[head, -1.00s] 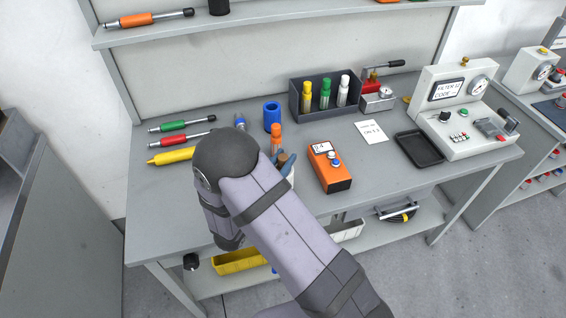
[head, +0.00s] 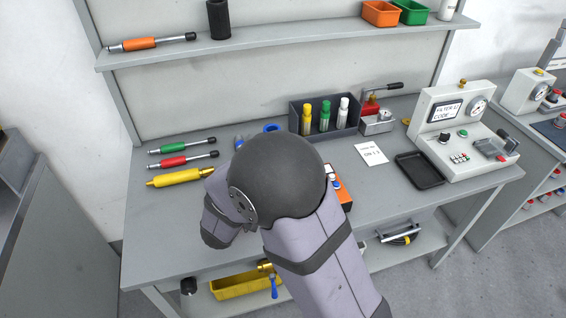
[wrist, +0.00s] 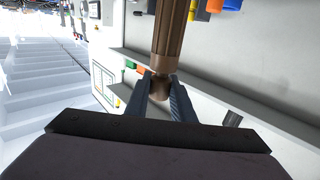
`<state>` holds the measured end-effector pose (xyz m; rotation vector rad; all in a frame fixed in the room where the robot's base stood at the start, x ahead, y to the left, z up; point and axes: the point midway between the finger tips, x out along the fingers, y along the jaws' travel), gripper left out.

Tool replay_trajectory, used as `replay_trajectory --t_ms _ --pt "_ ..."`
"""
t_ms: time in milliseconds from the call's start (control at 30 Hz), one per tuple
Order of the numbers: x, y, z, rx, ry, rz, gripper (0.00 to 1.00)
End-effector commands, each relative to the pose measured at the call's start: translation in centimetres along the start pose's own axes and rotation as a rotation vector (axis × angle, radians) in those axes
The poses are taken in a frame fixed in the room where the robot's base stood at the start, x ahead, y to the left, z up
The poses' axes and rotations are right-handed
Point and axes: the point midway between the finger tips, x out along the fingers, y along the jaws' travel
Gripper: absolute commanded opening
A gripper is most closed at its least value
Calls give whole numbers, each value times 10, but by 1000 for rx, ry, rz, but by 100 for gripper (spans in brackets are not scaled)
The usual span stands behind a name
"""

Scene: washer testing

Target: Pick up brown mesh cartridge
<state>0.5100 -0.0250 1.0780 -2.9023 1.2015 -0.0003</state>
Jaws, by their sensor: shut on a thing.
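The brown mesh cartridge (wrist: 169,30) shows in the wrist view as a ribbed brown cylinder with a narrower end. My gripper (wrist: 161,82) is shut on that narrow end, with one grey finger on each side. The cartridge extends away from the fingers and past the top edge of the wrist view, so its far end is out of frame. In the head view my own arm hides the gripper and the cartridge.
The workbench (head: 395,215) holds a yellow tool (head: 178,177), a dark rack (head: 350,128) with several coloured vials, a black tray (head: 420,170) and a test device (head: 465,130). An orange box (head: 342,195) is partly behind my arm. A shelf (head: 290,42) runs above.

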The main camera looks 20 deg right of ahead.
Motion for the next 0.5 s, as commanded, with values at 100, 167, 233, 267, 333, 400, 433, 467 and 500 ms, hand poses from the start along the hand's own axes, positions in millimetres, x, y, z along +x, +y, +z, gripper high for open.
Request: replay_trajectory --t_ms 100,167,233,267,333,400,433,467,500 --pt "0 0 -20 6 2 1 0" --pt "0 0 -28 5 1 1 0" --pt "0 0 -36 4 1 1 0" --pt "0 0 -39 4 1 1 0" --pt "0 0 -46 3 1 1 0" --pt "0 0 -50 2 1 1 0" --pt "0 0 -52 1 1 1 0" --pt "0 0 -53 1 1 1 0" --pt "0 0 -54 2 1 1 0"
